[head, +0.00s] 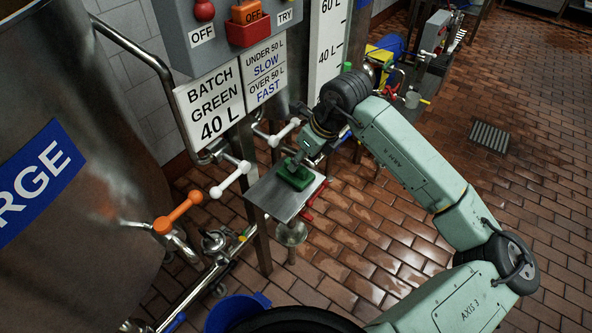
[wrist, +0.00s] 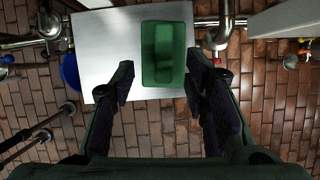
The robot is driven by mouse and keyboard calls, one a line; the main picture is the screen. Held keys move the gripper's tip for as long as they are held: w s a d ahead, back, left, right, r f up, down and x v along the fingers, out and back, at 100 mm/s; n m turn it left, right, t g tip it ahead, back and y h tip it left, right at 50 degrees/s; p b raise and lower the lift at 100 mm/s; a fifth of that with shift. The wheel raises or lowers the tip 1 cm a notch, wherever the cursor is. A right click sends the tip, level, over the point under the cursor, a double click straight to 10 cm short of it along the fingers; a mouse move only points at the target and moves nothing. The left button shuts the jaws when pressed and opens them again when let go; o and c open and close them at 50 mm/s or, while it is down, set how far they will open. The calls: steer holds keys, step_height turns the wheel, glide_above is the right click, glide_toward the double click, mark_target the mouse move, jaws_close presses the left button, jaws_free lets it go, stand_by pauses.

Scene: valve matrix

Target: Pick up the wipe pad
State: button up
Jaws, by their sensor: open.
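The green wipe pad (head: 295,174) lies on a small metal shelf (head: 268,196) in the head view. In the wrist view the pad (wrist: 163,54) is a green block with a raised, darker middle, lying on the pale shelf (wrist: 105,40) near its right edge. My gripper (wrist: 162,82) is open and empty. Its two fingers stand to the left and right of the pad's near end in the wrist picture. I cannot tell how high they are above the shelf. In the head view my gripper (head: 293,160) is just at the pad and partly hides it.
Valve handles, one orange (head: 178,212) and some white (head: 230,179), stand left of the shelf. A control box (head: 225,40) and a batch sign (head: 210,103) are above and behind. A blue bucket (head: 236,309) is below. Pipes run beside the shelf. Open brick floor lies right.

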mark_target(300, 179)
steer(key=shift+w+p+x, duration=0.15)
steer(key=shift+p+x, duration=0.2)
steer(key=shift+x, duration=0.85)
steer(key=shift+w+p+x, duration=0.15)
steer(key=shift+p+x, duration=0.15)
steer(key=shift+x, duration=0.85)
steer(key=shift+r, duration=0.1)
jaws_close()
